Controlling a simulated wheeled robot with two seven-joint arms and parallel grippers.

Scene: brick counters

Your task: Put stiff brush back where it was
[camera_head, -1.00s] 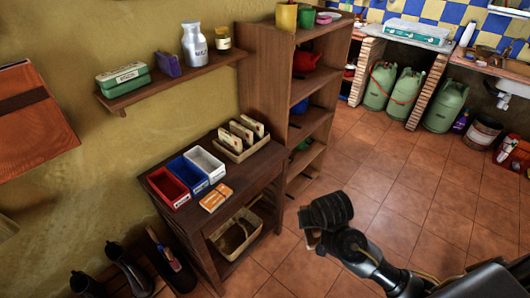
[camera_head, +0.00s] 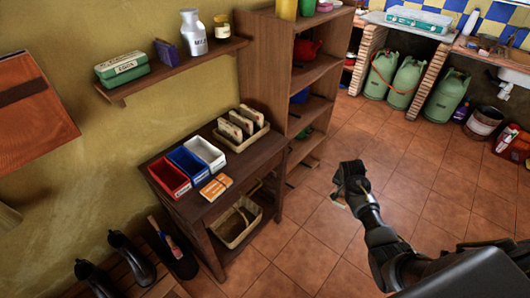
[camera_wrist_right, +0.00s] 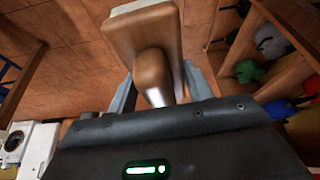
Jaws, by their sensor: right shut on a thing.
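My right gripper (camera_head: 346,192) hangs over the open tiled floor, to the right of the small table, in the head view. In the right wrist view its fingers (camera_wrist_right: 160,95) are shut on the stiff brush (camera_wrist_right: 146,45), which has a wooden block, a rounded wooden knob and pale bristles at the far edge. In the head view the brush is mostly hidden by the gripper. My left gripper is not in view.
The dark wooden table (camera_head: 212,212) carries red (camera_head: 168,178), blue (camera_head: 188,164) and white (camera_head: 206,152) bins, an orange packet (camera_head: 216,187) and a crate (camera_head: 240,143). A basket (camera_head: 236,240) stands below. A tall shelf (camera_head: 262,70) stands behind. Boots (camera_head: 122,254) are lower left.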

